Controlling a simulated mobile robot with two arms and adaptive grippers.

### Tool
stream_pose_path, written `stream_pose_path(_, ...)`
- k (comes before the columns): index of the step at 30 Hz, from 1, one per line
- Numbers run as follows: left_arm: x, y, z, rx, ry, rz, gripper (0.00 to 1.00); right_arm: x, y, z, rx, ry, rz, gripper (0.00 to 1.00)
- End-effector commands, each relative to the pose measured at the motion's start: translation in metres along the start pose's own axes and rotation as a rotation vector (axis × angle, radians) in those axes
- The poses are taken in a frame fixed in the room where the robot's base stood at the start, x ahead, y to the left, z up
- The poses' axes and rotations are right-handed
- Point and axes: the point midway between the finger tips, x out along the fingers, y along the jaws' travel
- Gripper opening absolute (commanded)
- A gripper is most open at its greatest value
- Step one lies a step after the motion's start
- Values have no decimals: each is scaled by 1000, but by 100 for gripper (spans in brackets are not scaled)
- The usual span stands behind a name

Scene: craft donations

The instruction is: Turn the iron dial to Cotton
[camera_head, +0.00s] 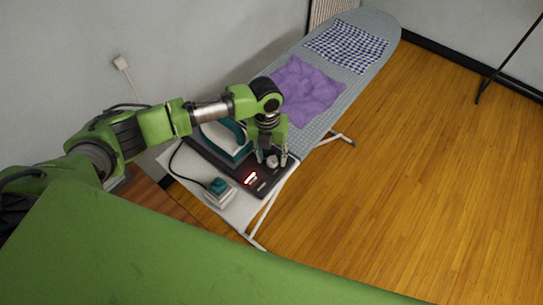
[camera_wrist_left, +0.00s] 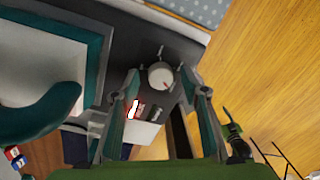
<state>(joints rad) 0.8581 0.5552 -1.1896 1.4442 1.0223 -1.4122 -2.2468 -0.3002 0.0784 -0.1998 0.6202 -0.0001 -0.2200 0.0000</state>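The iron dial is a round pale knob (camera_head: 272,161) on the dark control panel (camera_head: 238,176) at the near end of the ironing board. In the left wrist view the dial (camera_wrist_left: 160,75) shows a red mark on its lower right, with small light marks around it. The lettering is too small to read. My left gripper (camera_head: 272,155) points down over the dial. Its fingertips (camera_wrist_left: 159,74) are open on either side of it, with visible gaps; I cannot tell whether they are level with it. The teal and white iron (camera_head: 226,140) rests beside the panel. My right gripper is not in view.
A lit red display (camera_head: 251,178) is on the panel near the dial. A small teal and white item (camera_head: 219,190) stands at the panel's left. Purple cloth (camera_head: 303,92) and checked cloth (camera_head: 346,46) lie farther along the board. Wooden floor (camera_head: 440,170) at right is mostly clear.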

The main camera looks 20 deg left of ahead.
Motion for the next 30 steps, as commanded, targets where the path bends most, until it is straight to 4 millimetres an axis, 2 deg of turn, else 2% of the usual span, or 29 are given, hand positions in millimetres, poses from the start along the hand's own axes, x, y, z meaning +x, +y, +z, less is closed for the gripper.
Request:
stream_pose_path(8, -4, 0, -1, 0, 3, 0, 41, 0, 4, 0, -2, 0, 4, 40)
stream_pose_path(11, -17, 0, -1, 1, 1, 0, 41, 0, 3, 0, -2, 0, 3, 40)
stream_pose_path(21, -88, 0, 1, 0, -2, -1, 41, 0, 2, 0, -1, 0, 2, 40)
stream_pose_path(25, -107, 0, 1, 0, -1, -1, 41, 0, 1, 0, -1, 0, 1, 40)
stream_pose_path(30, -118, 0, 0, 0, 2, 0, 41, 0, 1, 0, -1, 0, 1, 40)
